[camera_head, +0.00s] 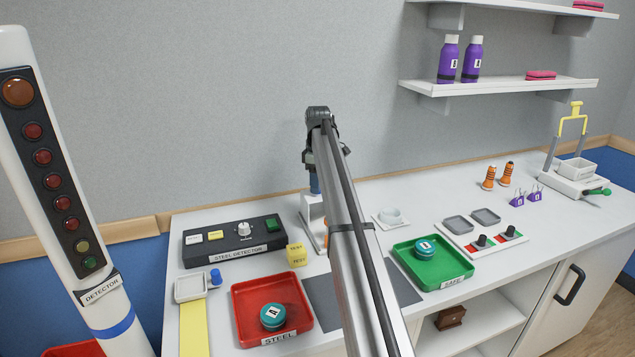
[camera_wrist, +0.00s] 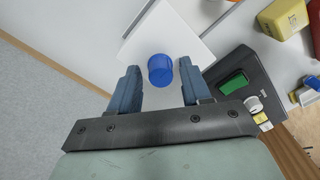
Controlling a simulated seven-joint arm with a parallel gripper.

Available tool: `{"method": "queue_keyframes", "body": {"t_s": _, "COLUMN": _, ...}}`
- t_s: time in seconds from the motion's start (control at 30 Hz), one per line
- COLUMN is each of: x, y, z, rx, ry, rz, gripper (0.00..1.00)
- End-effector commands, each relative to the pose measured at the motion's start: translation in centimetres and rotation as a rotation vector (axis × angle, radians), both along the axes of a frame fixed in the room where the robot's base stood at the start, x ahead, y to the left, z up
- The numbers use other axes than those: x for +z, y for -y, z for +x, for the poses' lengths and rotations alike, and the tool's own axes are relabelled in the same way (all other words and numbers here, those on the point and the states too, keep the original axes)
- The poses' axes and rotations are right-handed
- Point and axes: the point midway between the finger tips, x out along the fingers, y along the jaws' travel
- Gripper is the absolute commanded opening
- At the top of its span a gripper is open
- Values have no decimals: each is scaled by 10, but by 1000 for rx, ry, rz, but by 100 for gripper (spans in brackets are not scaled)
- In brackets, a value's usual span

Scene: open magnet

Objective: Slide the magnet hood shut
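In the wrist view a round blue knob (camera_wrist: 160,70) stands on a white plate (camera_wrist: 190,38), which looks like the top of the magnet hood. My gripper (camera_wrist: 159,68) is open, with a blue finger on each side of the knob and a gap to both. I cannot tell how far the fingertips reach down beside it. In the head view my gripper (camera_head: 315,183) points down over a white stand (camera_head: 313,212) behind the red tray. My arm hides much of that stand, and an orange part shows low on it.
The steel detector box (camera_head: 233,241) and a yellow cube (camera_head: 296,255) are close on the left. A red tray (camera_head: 238,318) and a green tray (camera_head: 461,277) each hold a teal puck, in front. A small white holder (camera_head: 391,217) stands to the right. The wall is behind.

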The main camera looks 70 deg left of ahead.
Motion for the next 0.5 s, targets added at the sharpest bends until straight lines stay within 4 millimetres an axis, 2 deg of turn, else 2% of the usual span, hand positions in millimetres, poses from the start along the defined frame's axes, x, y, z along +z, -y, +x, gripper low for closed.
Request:
{"method": "queue_keyframes", "body": {"t_s": 0.03, "x": 0, "y": 0, "z": 0, "rx": 0, "ry": 0, "rz": 0, "gripper": 43}}
{"method": "queue_keyframes", "body": {"t_s": 0.5, "x": 0, "y": 0, "z": 0, "rx": 0, "ry": 0, "rz": 0, "gripper": 0}}
